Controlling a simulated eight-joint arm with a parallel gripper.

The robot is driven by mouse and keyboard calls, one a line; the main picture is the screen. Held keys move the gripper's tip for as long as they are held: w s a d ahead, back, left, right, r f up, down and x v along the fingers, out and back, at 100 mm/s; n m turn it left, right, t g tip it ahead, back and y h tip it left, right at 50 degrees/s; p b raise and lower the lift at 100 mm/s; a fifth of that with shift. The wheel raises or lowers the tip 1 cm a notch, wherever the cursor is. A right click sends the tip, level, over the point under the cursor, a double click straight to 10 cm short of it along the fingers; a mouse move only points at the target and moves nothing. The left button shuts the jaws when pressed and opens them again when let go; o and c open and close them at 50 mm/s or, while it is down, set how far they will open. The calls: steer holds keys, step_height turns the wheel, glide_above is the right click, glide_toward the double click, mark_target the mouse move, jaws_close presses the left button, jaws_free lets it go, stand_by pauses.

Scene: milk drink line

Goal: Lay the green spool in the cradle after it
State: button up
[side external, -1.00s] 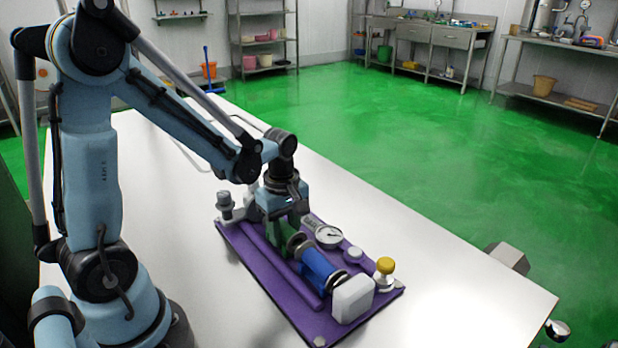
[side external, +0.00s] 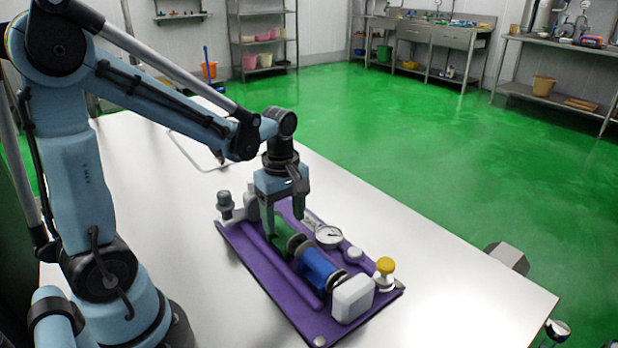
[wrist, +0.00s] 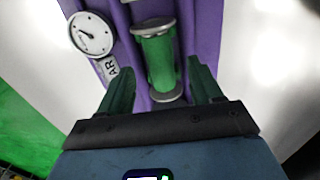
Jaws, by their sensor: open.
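The green spool (side external: 283,236) lies on its side on the purple base (side external: 243,258), in line with the blue spool (side external: 318,268) and just behind it. In the wrist view the green spool (wrist: 160,62) shows its green barrel and silver end flanges, lying along the purple channel. My gripper (side external: 284,222) is open above the green spool, its fingers apart on either side. In the wrist view my gripper (wrist: 161,68) has clear gaps between both fingers and the spool. The cradle under the spool is mostly hidden.
A round gauge (side external: 328,235), a white block (side external: 352,299) and a yellow-topped knob (side external: 385,266) stand on the base near the spools. A grey post fitting (side external: 225,206) is at its far left corner. The white table around the base is clear.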

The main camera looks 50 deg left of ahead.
mark_target(284, 225)
step_height(284, 225, up, 8)
steer(key=s+d+m+t, duration=0.2)
steer(key=d+m+t, duration=0.4)
steer(key=m, duration=1.2)
steer(key=shift+s+d+f+t, duration=0.35)
steer(key=shift+f+t, duration=0.1)
steer(key=shift+t, duration=0.15)
